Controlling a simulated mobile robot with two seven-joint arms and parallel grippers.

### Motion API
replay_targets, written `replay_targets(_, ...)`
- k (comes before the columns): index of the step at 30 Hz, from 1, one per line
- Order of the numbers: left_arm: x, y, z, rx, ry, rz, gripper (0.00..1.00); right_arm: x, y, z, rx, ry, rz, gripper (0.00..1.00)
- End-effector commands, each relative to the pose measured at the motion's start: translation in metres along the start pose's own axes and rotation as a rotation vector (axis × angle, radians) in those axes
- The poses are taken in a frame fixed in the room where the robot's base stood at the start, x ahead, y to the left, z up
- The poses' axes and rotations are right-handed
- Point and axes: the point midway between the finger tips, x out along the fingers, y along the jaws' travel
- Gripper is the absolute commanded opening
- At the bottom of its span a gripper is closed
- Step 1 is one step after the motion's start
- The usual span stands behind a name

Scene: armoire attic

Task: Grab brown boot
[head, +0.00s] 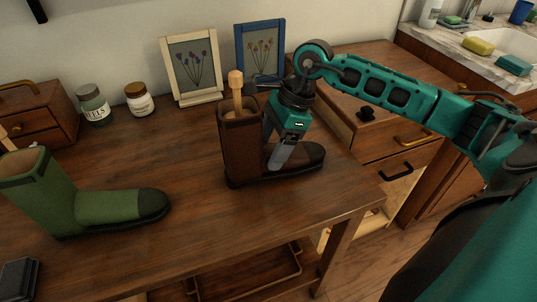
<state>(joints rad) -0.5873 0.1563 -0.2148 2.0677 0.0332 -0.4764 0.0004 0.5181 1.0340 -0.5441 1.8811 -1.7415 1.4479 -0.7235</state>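The brown boot (240,150) stands upright on the wooden table, its toe pointing right. A light wooden handle (236,88) sticks up out of its shaft. My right gripper (279,160) points down at the boot, just right of the shaft and over the foot. One grey finger shows in front of the boot; the other is hidden. I cannot tell whether the gripper touches or grips the boot. My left gripper is not in view. A green boot (95,208) stands at the left of the table, toe to the right.
Two framed flower pictures, one cream (192,70) and one blue (261,50), stand behind the brown boot. Two jars (93,107) (139,101) and a small drawer box (36,114) are at the back left. A drawer cabinet (393,137) stands right. The table front (225,225) is clear.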

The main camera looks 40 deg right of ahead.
Motion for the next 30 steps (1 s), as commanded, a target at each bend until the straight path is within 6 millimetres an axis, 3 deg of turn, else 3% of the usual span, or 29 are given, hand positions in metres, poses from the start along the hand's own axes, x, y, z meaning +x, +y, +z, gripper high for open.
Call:
replay_targets(2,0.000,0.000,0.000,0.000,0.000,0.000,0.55,0.000,0.000,0.000,0.000,0.000,0.000,0.67)
replay_targets(15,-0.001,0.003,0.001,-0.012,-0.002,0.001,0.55,-0.001,0.000,0.000,0.000,0.000,-0.001,0.25)
replay_targets(24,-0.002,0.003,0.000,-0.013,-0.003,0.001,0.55,-0.003,-0.001,0.001,-0.001,-0.002,-0.004,0.24)
replay_targets(30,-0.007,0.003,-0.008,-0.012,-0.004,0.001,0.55,-0.018,-0.002,0.005,0.001,-0.002,-0.006,0.24)
